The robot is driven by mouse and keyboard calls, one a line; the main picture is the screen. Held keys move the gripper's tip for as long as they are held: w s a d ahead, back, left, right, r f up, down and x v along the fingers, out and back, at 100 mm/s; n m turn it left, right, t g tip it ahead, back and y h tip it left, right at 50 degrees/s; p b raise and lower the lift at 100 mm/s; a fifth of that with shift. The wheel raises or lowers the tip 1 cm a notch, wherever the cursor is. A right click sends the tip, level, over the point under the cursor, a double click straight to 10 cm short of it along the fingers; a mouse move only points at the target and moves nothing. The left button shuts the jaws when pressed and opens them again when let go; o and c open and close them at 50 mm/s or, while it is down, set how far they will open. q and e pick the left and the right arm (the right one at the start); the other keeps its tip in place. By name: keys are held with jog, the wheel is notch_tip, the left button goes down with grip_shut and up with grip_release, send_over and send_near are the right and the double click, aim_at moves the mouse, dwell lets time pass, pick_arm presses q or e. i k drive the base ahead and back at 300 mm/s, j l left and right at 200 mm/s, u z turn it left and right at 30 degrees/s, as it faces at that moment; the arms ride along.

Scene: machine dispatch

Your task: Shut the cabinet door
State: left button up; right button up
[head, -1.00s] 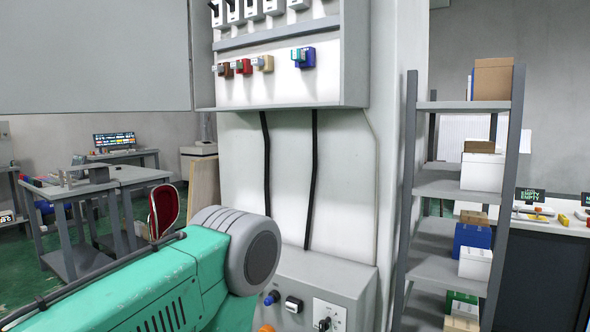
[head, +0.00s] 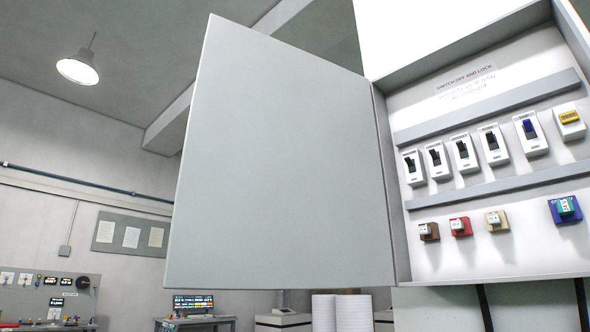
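The cabinet door (head: 285,165) is a large flat grey panel standing wide open on the left of the cabinet, hinged along its right edge. The electrical cabinet (head: 495,185) at the right shows its open inside, with a row of breaker switches (head: 462,152) and a row of small coloured sockets or plugs (head: 460,227) below. Neither of my grippers shows in the head view.
A pendant lamp (head: 78,70) hangs at the upper left. A monitor (head: 193,302) stands on a table at the bottom, and a wall panel with tools (head: 45,297) is at the lower left. Black cables run below the cabinet.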

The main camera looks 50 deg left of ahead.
aim_at(280, 186)
jog(key=j+z, duration=0.1)
jog(key=j, duration=0.4)
jog(key=j+z, duration=0.1)
jog(key=j, duration=0.35)
jog(key=k+j+z, duration=0.15)
jog(key=j, duration=0.35)
jog(key=j+z, duration=0.1)
jog(key=j, duration=0.4)
jog(key=k+j+z, duration=0.1)
jog(key=j, duration=0.35)
jog(key=k+j+z, duration=0.1)
jog(key=j, duration=0.35)
